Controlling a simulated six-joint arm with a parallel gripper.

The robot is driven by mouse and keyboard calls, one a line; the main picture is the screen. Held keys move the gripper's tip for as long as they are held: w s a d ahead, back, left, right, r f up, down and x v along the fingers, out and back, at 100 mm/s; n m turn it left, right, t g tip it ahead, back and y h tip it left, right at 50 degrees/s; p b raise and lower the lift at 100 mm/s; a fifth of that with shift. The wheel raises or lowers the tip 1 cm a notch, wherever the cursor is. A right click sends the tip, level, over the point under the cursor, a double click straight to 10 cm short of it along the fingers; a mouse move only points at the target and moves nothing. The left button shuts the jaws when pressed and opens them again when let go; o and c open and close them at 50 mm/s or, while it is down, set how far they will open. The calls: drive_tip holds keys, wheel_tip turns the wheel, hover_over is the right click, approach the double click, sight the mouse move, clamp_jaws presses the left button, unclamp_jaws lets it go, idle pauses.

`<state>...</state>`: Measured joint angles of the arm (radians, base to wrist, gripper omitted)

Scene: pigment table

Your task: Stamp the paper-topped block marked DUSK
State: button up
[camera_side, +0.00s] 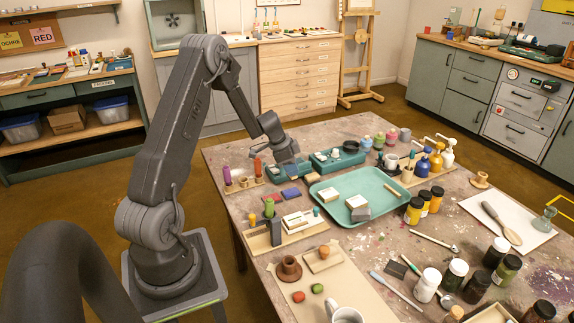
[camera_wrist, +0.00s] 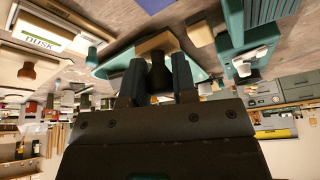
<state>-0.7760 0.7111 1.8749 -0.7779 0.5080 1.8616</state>
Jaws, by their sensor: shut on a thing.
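In the wrist view my gripper (camera_wrist: 157,75) is shut on a dark handle with a tan wooden head, which looks like a stamp (camera_wrist: 157,43). In the side view my gripper (camera_side: 291,160) is at the table's back left, by the teal boxes; the held stamp is hard to make out there. A white-topped piece with a DUSK label (camera_wrist: 40,42) shows at the wrist view's upper left, apart from the stamp. It seems to be the white-topped piece on a wooden board (camera_side: 297,219) in the side view.
A teal tray (camera_side: 380,188) holds paper-topped blocks (camera_side: 357,208). A teal box (camera_side: 337,160) stands beside my gripper. Blue (camera_side: 291,193) and reddish flat pieces lie before it. Upright stamps (camera_side: 228,178) stand at left. Jars, bottles and brushes crowd the right side.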

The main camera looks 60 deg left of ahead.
sight(291, 179)
drive_tip(key=shift+f, duration=2.6)
drive_tip(key=shift+f, duration=0.55)
drive_tip(key=shift+r, duration=3.55)
drive_tip(key=s+d+r+m+g+h, duration=0.1)
drive_tip(key=s+d+m, duration=0.25)
drive_tip(key=d, duration=0.25)
drive_tip(key=s+d+r+m+g+h, duration=0.1)
drive_tip(key=s+d+m, duration=0.1)
drive_tip(key=d+m, duration=0.35)
drive_tip(key=shift+s+d+f, duration=0.1)
drive_tip(key=shift+d+f, duration=0.1)
drive_tip(key=shift+f, duration=0.75)
drive_tip(key=shift+d+f, duration=0.25)
drive_tip(key=shift+f, duration=0.75)
drive_tip(key=shift+s+d+f, duration=0.1)
drive_tip(key=shift+d+f, duration=0.1)
drive_tip(key=shift+f, duration=0.75)
drive_tip(key=shift+f, duration=0.65)
